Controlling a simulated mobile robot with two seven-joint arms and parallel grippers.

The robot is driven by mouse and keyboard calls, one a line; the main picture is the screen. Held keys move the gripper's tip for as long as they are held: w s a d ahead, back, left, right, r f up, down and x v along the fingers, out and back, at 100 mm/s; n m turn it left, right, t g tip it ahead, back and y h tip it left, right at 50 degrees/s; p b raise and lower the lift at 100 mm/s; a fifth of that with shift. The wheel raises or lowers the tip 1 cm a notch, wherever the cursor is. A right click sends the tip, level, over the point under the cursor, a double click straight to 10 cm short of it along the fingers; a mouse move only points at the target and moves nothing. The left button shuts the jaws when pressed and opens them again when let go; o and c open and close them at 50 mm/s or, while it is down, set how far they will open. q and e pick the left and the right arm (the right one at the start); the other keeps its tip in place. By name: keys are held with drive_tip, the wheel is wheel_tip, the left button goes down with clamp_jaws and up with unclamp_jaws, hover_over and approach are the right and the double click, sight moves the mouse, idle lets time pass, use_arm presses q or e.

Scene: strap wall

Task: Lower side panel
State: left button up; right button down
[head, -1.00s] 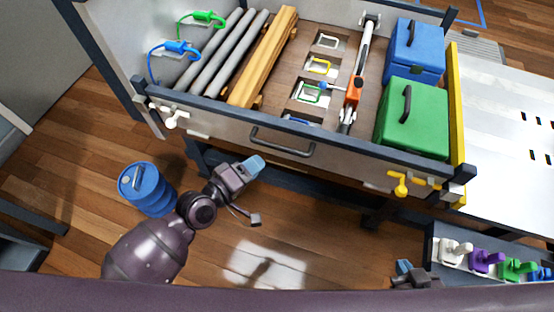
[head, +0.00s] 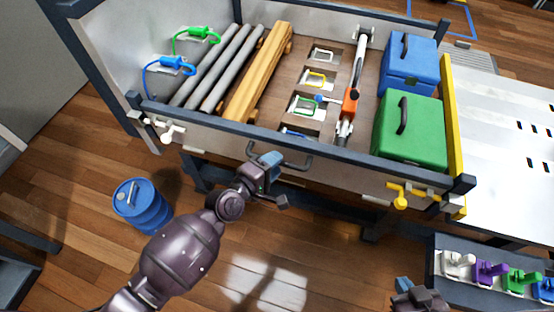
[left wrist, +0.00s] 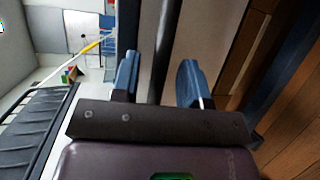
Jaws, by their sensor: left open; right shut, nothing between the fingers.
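The side panel (head: 340,168) is the long pale near wall of the cart bed, standing upright with a dark top rail. Its dark handle (head: 302,166) is on the outer face near the middle. A white latch (head: 170,131) sits at its left end and a yellow latch (head: 402,196) at its right end. My left gripper (head: 268,161) is open at the left part of the handle and partly hides it. In the left wrist view, a dark bar (left wrist: 168,50) shows between the blue fingertips; contact cannot be told. My right gripper (head: 404,284) is shut and empty at the bottom right.
The bed holds grey pipes (head: 222,68), wooden beams (head: 258,75), a blue box (head: 408,65) and a green box (head: 408,132). A blue barrel (head: 142,206) stands on the floor at left. A tray of coloured levers (head: 490,272) is at lower right. Floor below the panel is mostly clear.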

use_arm(q)
drive_tip(key=shift+x, duration=0.9)
clamp_jaws()
